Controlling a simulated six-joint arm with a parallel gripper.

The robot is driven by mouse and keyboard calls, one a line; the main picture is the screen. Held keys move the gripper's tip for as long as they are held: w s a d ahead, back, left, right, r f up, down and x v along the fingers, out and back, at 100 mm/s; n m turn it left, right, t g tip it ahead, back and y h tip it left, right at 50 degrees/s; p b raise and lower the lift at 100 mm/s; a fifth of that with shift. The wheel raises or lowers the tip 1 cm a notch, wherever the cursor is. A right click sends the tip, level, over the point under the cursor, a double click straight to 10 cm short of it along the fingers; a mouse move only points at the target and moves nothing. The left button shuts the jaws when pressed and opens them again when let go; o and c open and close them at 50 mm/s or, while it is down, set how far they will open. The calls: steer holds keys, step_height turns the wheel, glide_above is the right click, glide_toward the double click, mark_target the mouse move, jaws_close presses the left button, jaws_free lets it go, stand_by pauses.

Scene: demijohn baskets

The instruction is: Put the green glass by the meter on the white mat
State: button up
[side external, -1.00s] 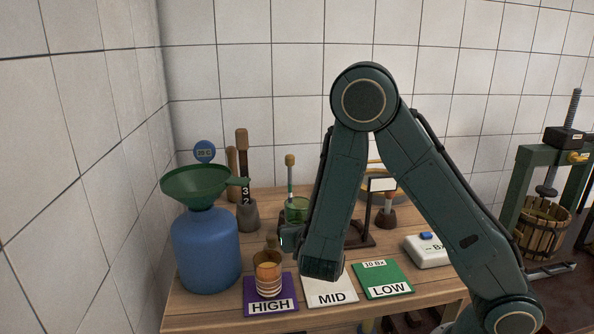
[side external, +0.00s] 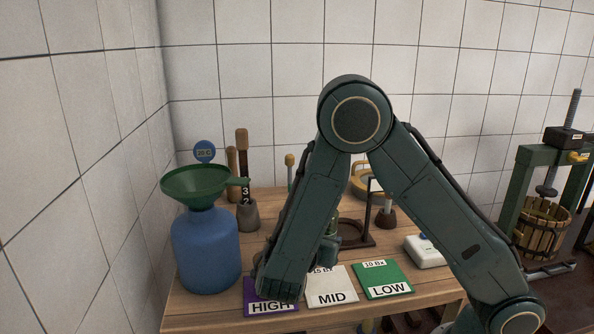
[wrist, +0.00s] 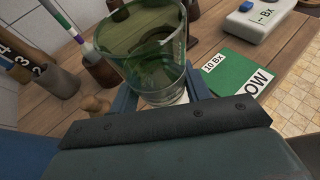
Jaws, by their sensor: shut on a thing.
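The green glass (wrist: 155,60) is see-through and stands between the jaws of my gripper (wrist: 161,95) in the wrist view. The jaws are shut on its lower part. In the side view my gripper (side external: 329,246) is mostly behind my arm, above the rear of the white mat (side external: 331,287) marked MID. The glass's height above the mat is hard to tell. The meter (side external: 424,251), a white box with a blue button, stands at the right and also shows in the wrist view (wrist: 255,18).
The green LOW mat (side external: 384,280) is clear at the right. The purple HIGH mat (side external: 268,308) is at the left; my arm hides the amber cup there. A blue demijohn (side external: 206,250) with a green funnel (side external: 203,186) stands far left. A dark frame (side external: 356,240) is behind.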

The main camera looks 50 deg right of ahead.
steer(key=shift+s+a+m+g, duration=0.3)
steer(key=shift+s+m+g, duration=0.25)
steer(key=shift+g, duration=0.05)
steer(key=shift+s+a+m+g, duration=0.3)
steer(key=shift+s+m+g, duration=0.2)
steer(key=shift+m+g, duration=0.1)
steer(key=shift+f, duration=0.1)
glide_above(326, 285)
steer(key=shift+f, duration=2.15)
steer(key=shift+f, duration=0.1)
steer(key=shift+f, duration=1.7)
steer(key=shift+f, duration=0.1)
steer(key=o, duration=1.4)
steer(key=shift+c, duration=0.2)
